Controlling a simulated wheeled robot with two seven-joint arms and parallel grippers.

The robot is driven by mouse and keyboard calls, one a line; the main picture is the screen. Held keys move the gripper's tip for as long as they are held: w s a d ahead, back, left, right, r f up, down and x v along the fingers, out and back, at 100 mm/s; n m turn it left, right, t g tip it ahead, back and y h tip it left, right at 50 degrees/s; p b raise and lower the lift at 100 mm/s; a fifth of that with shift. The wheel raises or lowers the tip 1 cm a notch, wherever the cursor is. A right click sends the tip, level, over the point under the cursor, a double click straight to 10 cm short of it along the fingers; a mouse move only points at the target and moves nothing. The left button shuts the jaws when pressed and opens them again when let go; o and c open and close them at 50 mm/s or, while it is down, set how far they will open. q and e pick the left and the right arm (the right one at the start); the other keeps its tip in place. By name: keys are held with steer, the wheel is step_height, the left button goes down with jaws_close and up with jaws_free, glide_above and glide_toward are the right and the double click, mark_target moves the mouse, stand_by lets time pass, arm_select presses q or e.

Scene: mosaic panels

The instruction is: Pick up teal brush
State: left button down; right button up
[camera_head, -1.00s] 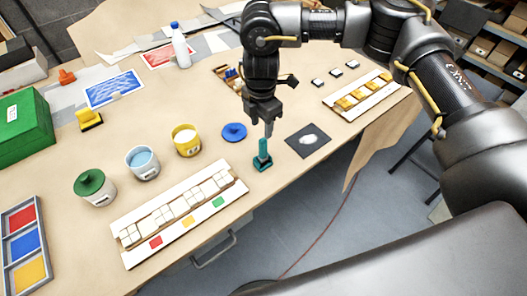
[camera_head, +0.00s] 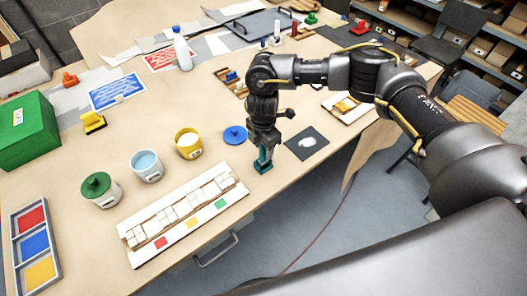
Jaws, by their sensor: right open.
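The teal brush (camera_head: 263,166) stands upright near the front edge of the table, with its wide teal base on the tabletop. My right gripper (camera_head: 264,148) points down over it, with its fingers around the brush's upper part. The gripper is open, and the brush's top is hidden between the fingers. I cannot tell whether the fingers touch it. My left gripper is not in view.
A tile panel (camera_head: 185,215) is at front left. Yellow (camera_head: 188,145), blue (camera_head: 145,165) and green-lidded (camera_head: 100,190) pots stand behind it.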

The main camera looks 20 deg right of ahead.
steer(key=shift+f, duration=0.85)
steer(key=shift+c, duration=0.3)
jaws_close()
steer(key=shift+r, duration=0.1)
